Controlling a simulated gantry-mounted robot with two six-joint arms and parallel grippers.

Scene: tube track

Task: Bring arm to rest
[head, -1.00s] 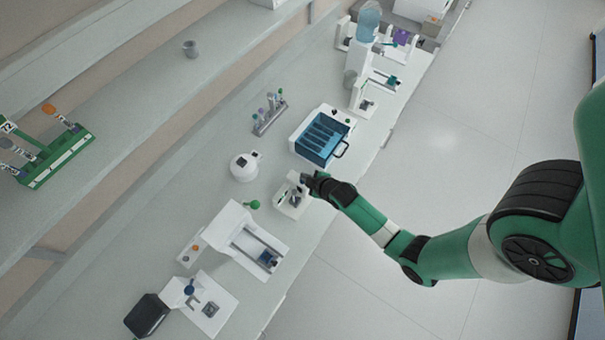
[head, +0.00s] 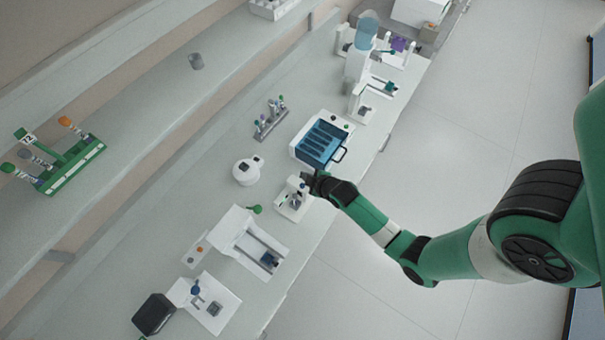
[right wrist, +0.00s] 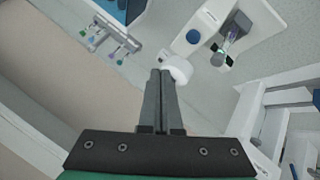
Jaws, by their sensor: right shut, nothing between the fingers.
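My right arm comes in from the right in the head view. Its gripper (head: 305,182) hovers over the bench, just above a small white device (head: 292,203). In the right wrist view the two dark fingers (right wrist: 162,75) lie together, shut and empty. Their tips overlap a round white device (right wrist: 179,68) in the picture; I cannot tell the gap. A white device with a tube in it (right wrist: 232,42) stands to the right of the fingers in that view. My left gripper is out of view.
A blue drawer unit (head: 320,142), a tube rack (head: 270,122) and a round white device (head: 247,171) stand on the bench near the gripper. A larger white device (head: 240,235) stands below. A green rack (head: 72,166) is on the shelf. The floor at right is clear.

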